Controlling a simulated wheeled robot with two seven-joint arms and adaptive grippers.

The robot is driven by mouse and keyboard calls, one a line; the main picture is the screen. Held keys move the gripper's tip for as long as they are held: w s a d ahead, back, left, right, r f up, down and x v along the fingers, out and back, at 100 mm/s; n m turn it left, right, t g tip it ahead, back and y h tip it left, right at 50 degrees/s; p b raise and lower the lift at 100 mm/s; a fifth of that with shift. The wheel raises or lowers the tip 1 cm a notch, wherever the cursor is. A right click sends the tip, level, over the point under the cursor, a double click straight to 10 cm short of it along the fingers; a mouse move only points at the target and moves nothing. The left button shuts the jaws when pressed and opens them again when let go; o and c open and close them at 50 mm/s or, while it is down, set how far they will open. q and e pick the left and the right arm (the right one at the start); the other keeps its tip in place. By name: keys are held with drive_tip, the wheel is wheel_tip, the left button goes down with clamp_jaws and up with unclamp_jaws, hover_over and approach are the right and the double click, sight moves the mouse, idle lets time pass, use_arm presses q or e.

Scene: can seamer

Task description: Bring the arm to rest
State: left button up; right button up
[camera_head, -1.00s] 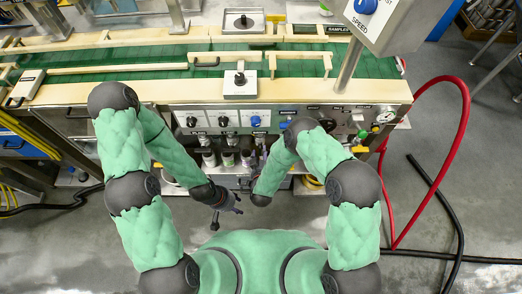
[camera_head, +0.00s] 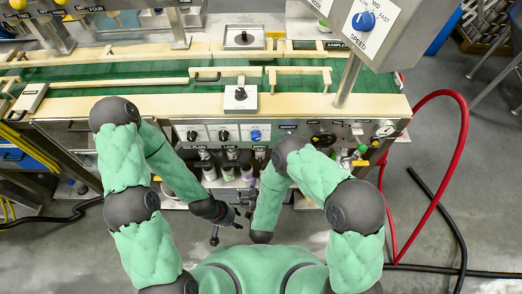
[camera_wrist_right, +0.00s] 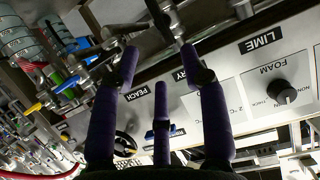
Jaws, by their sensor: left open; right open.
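My left gripper (camera_head: 226,226) is open in the head view, in front of the machine and close to my torso. I see nothing held in it. My right arm bends in from the right in the head view, with its dark wrist (camera_head: 262,236) low beside the left gripper; its fingers are hidden there. In the right wrist view, my right gripper (camera_wrist_right: 160,72) has its purple fingers spread apart with nothing between them. Behind them is the machine's front panel (camera_wrist_right: 255,75) with labels and a black FOAM knob (camera_wrist_right: 281,92).
The can seamer with a green conveyor (camera_head: 120,70) stands ahead. Several bottles (camera_head: 228,172) are below its knob panel (camera_head: 225,134). A SPEED box (camera_head: 385,30) overhangs at upper right. A red hose (camera_head: 463,130) and a black cable (camera_head: 433,192) lie right, on mostly clear floor.

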drive_tip(key=s+d+f+m+g+y, duration=0.1)
drive_tip(key=s+d+f+m+g, duration=0.1)
drive_tip(key=d+f+g, duration=0.3)
drive_tip(key=s+d+r+g+y, duration=0.1)
drive_tip(key=s+d+g, duration=0.1)
drive_tip(key=s+g, duration=0.2)
drive_tip(key=s+d+r+g+y, duration=0.2)
drive_tip(key=s+g, duration=0.2)
drive_tip(key=s, duration=0.4)
drive_tip(key=shift+s+d+r+m, duration=0.15)
drive_tip(key=shift+d+m, duration=0.1)
drive_tip(key=shift+m, duration=0.05)
idle(1.3)
